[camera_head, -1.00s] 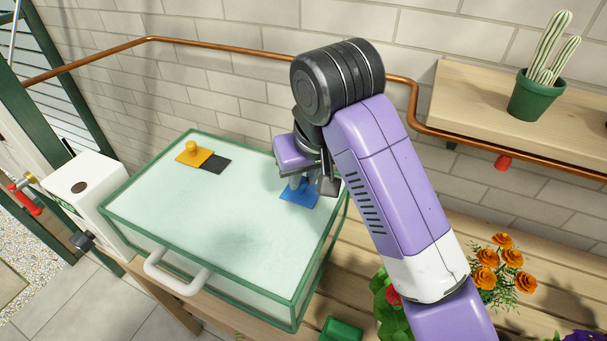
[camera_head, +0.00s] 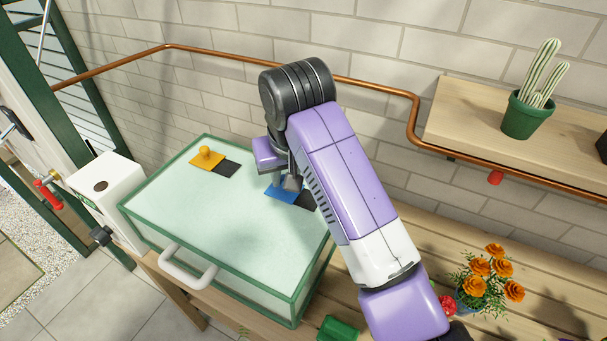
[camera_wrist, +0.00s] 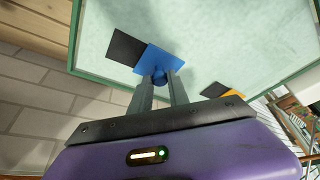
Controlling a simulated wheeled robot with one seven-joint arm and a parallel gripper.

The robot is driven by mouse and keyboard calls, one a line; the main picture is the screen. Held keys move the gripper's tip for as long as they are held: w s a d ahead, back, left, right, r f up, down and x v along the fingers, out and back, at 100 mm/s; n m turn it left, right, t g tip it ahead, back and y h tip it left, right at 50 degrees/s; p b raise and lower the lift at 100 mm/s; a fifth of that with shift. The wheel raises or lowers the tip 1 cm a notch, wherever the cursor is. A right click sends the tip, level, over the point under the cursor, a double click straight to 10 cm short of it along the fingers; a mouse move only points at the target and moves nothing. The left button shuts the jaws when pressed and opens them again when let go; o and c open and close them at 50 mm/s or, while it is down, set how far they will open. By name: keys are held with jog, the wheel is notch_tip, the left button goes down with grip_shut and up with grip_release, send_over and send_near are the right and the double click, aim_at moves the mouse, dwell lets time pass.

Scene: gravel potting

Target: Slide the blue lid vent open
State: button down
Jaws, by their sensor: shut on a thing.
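The blue lid vent (camera_head: 279,194) lies on the pale lid (camera_head: 230,225) of a green-framed box. A black opening (camera_head: 307,200) shows to the right of the blue plate. In the wrist view, the blue vent (camera_wrist: 153,61) and the black opening (camera_wrist: 126,46) lie side by side. My gripper (camera_wrist: 160,80) is shut on the vent's blue knob (camera_wrist: 160,76), with one finger on each side. In the head view my gripper (camera_head: 290,183) hides the knob and part of the plate.
A yellow vent (camera_head: 207,159) with a round knob sits beside another black opening (camera_head: 226,169). A white handle (camera_head: 187,270) is on the box front. A copper pipe (camera_head: 240,61) runs along the brick wall. Orange flowers (camera_head: 488,270) stand at right.

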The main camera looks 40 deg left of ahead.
aim_at(285, 201)
jog(key=shift+s+a+r, duration=0.1)
jog(key=shift+a, duration=0.3)
jog(key=c, duration=1.3)
grip_release()
jog(key=shift+a, duration=0.15)
jog(key=shift+o, duration=0.2)
jog(key=v, duration=0.7)
jog(key=shift+d+r+b, duration=0.2)
jog(key=shift+r+b, duration=0.1)
jog(key=shift+b, duration=0.15)
jog(key=shift+s, duration=0.1)
